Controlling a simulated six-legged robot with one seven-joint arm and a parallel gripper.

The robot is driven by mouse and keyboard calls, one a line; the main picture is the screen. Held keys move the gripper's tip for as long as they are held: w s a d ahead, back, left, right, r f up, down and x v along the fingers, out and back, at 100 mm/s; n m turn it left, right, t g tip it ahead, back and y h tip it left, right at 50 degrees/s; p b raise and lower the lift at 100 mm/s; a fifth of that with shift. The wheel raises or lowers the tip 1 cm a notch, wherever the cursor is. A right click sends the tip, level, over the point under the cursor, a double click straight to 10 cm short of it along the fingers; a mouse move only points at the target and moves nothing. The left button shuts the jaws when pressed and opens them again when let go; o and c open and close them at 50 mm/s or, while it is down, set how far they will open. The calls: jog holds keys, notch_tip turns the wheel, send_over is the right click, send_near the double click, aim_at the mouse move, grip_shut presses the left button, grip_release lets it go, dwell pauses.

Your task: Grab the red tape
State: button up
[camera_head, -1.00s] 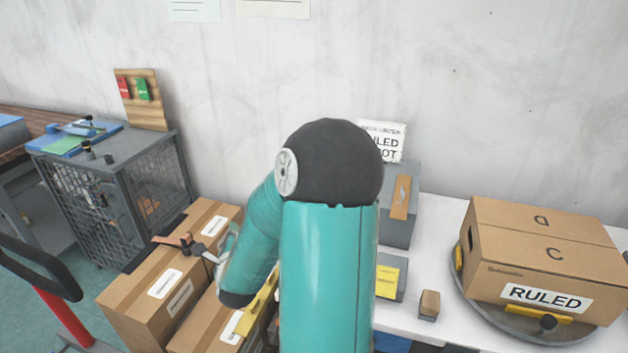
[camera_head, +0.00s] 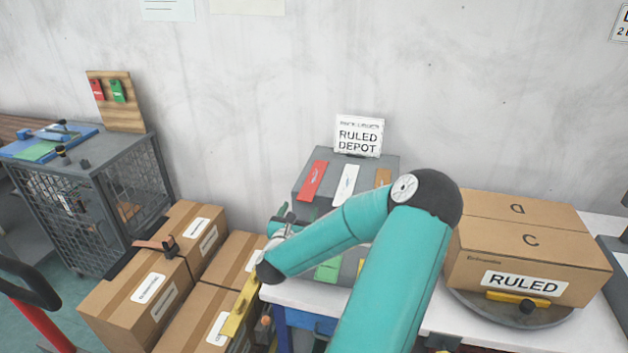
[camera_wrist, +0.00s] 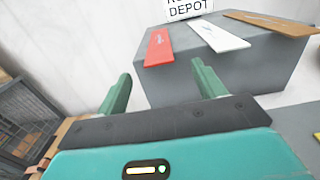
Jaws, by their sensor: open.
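The red tape (camera_head: 313,181) is a flat red strip lying on the sloped top of a grey stand, at the left of a white strip (camera_head: 346,184) and an orange-brown strip (camera_head: 383,178). In the wrist view the red tape (camera_wrist: 158,47) shows at the stand's left edge, beyond my gripper. My gripper (camera_wrist: 160,90) is open and empty, with its two green fingers apart, short of the stand. In the head view my gripper (camera_head: 283,222) is partly hidden by my arm, low and left of the red tape.
A "RULED DEPOT" sign (camera_head: 358,136) stands behind the grey stand (camera_head: 300,199). A "RULED" carton (camera_head: 530,260) sits on a turntable at right. Several cartons (camera_head: 187,262) and a wire cage (camera_head: 97,200) are at left. The wall is close behind.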

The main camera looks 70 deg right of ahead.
aim_at(304, 199)
jog(key=d, duration=0.2)
jog(key=w+d, duration=0.1)
jog(key=d, duration=0.3)
jog(key=shift+w+d+f, duration=0.2)
jog(key=shift+d+f, duration=0.05)
jog(key=shift+d, duration=0.05)
jog(key=shift+c, duration=0.4)
jog(key=c, duration=1)
